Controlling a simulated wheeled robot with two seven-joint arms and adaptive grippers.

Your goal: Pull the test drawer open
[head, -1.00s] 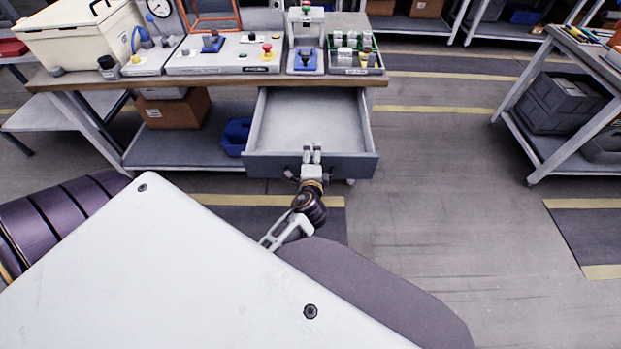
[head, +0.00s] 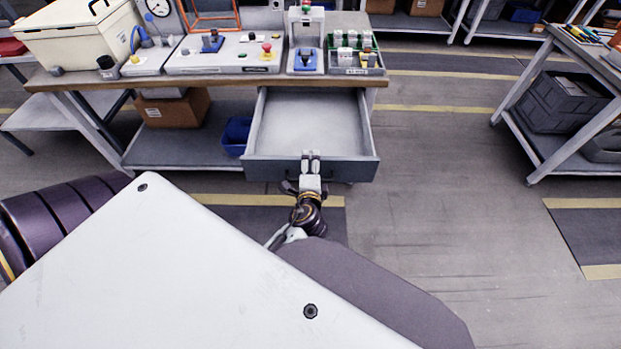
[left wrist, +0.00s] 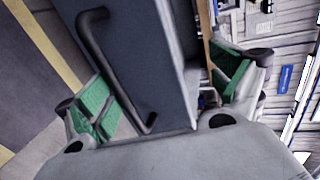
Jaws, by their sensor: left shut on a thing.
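The test drawer (head: 268,168) stands pulled well out from under the workbench (head: 225,80), and its grey inside is empty. My left gripper (head: 311,160) is at the middle of the drawer front. In the left wrist view, its green-padded fingers (left wrist: 165,88) sit on either side of the dark front panel (left wrist: 165,45), one on the outer side and one on the inner side. The dark bar handle (left wrist: 106,65) lies between the outer finger and the panel. The gripper is shut on the drawer front. My right gripper is not in view.
A cream cool box (head: 80,45), a control panel (head: 225,60) and a green-edged tray (head: 355,62) stand on the bench. A cardboard box (head: 175,110) and a blue bin (head: 236,135) are below. Floor to the right of the drawer (head: 440,180) is clear.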

